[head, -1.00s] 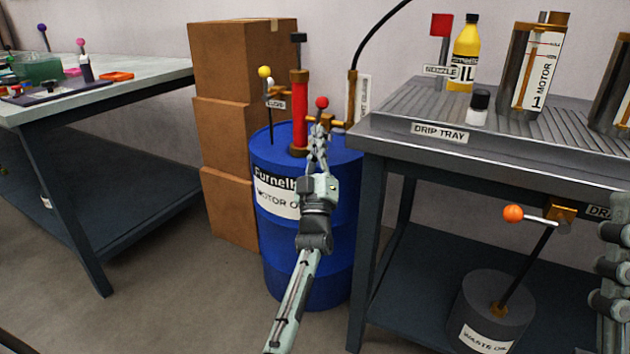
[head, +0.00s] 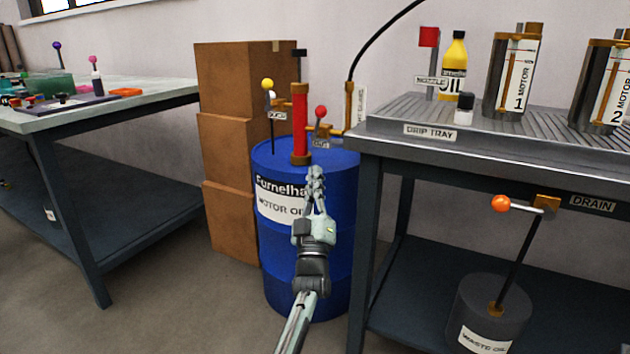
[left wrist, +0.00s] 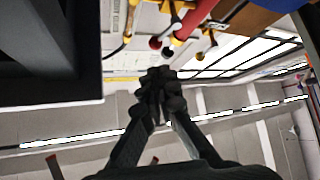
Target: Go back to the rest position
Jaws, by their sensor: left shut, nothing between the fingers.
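My left gripper (head: 315,180) is shut and empty in the head view, in front of the blue motor oil drum (head: 345,190), below the pump fittings on its lid. In the left wrist view its fingers (left wrist: 158,82) are together and point upward, with the red-knobbed fittings (left wrist: 168,42) above them. On the drum are a red pump tube (head: 300,122), a lever with a yellow knob (head: 267,84) and a lever with a red knob (head: 321,111). My right gripper is not in view.
The drip tray bench (head: 430,142) stands close on the right, with an oil bottle (head: 455,62) and motor cylinders (head: 510,75). Below it are an orange-knobbed drain lever (head: 501,203) and a waste oil can (head: 488,310). Boxes (head: 225,220) and another table (head: 130,93) are at the left.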

